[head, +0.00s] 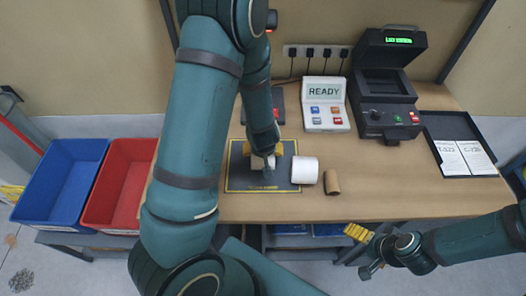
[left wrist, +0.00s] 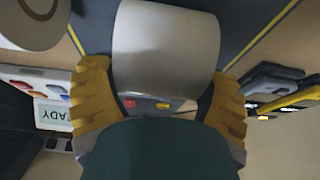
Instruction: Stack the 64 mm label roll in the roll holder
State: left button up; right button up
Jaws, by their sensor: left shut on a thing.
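My left gripper (head: 263,158) is shut on a white label roll (left wrist: 166,42), with one yellow finger on each side of it. The held roll shows in the head view as a small white patch (head: 258,163) above the dark mat (head: 236,178), mostly hidden by the gripper. Whether it touches the mat is unclear. A second white roll (head: 305,170) lies to its right; a roll with a brown core shows at the upper left of the left wrist view (left wrist: 32,22). I cannot make out a distinct roll holder. My right gripper (head: 362,250) is away in front of the table.
A brown cardboard core (head: 332,182) lies right of the second roll. Behind are a READY panel (head: 325,104) and a black machine (head: 386,90). A black tray (head: 462,146) with papers is at the right. Red (head: 118,185) and blue (head: 65,182) bins stand left.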

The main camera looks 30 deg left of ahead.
pick_arm(q)
jog(key=shift+f, duration=0.1)
jog(key=o, duration=1.1)
jog(key=shift+o, duration=0.2)
jog(key=shift+s+d+r, duration=0.1)
jog(key=shift+r, duration=0.4)
jog(key=p+v, duration=0.2)
jog(key=v, duration=0.5)
jog(key=shift+d, duration=0.1)
jog(key=shift+s+d+r, duration=0.1)
jog(key=shift+s+r, duration=0.15)
jog(key=shift+r, duration=0.4)
jog(key=shift+v, duration=1.35)
